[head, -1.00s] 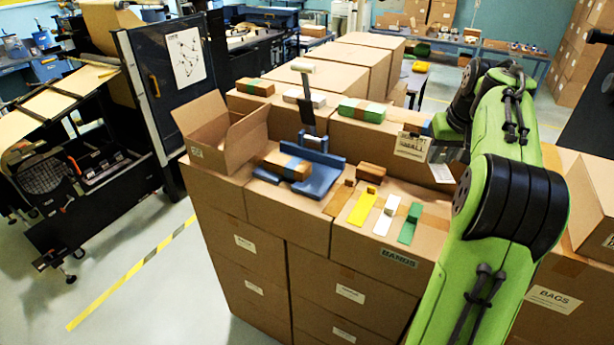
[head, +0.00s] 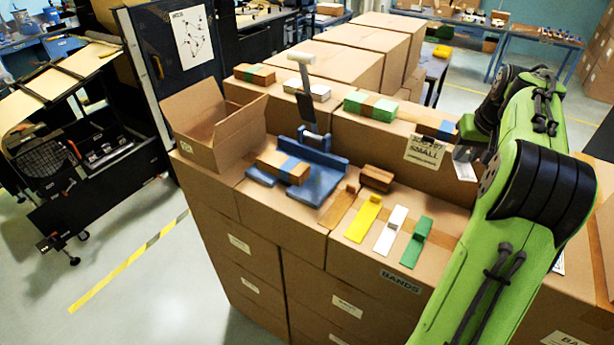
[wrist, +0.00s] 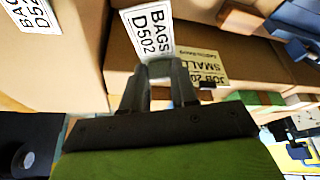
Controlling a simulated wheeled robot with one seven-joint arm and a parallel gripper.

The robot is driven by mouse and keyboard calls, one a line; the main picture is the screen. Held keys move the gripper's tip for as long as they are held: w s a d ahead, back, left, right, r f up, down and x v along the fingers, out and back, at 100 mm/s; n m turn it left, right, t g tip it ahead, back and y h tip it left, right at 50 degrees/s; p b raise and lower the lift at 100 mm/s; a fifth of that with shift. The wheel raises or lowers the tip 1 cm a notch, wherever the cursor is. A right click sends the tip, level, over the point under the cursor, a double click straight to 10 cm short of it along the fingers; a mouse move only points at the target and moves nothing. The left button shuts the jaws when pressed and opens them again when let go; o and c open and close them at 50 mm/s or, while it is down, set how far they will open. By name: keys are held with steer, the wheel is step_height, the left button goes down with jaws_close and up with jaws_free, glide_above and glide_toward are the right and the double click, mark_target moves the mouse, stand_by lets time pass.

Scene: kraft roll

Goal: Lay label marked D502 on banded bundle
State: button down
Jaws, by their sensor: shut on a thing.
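My gripper (wrist: 155,78) is shut on a white label (wrist: 150,28) reading BAGS D502, which sticks out beyond the fingertips in the wrist view. In the head view the label (head: 465,164) shows as a small white piece left of my green arm, at the right end of the box top; the fingers are largely hidden there. A tan bundle with a blue band (head: 272,161) lies in the blue press stand (head: 321,184), left of my gripper and well apart from it. I see no label on its visible faces.
Several other banded bundles, such as a green one (head: 357,103), lie along the back. Yellow (head: 362,221), white and green strips lie in front. An open carton (head: 206,140) stands at left.

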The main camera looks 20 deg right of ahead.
glide_above(440, 210)
steer(key=s, duration=0.1)
step_height(440, 210, down, 7)
steer(key=f, duration=0.9)
steer(key=shift+s+a+f, duration=0.1)
steer(key=shift+a+f, duration=0.25)
steer(key=shift+f, duration=0.05)
steer(key=c, duration=0.9)
jaws_free()
steer(key=shift+o, duration=0.2)
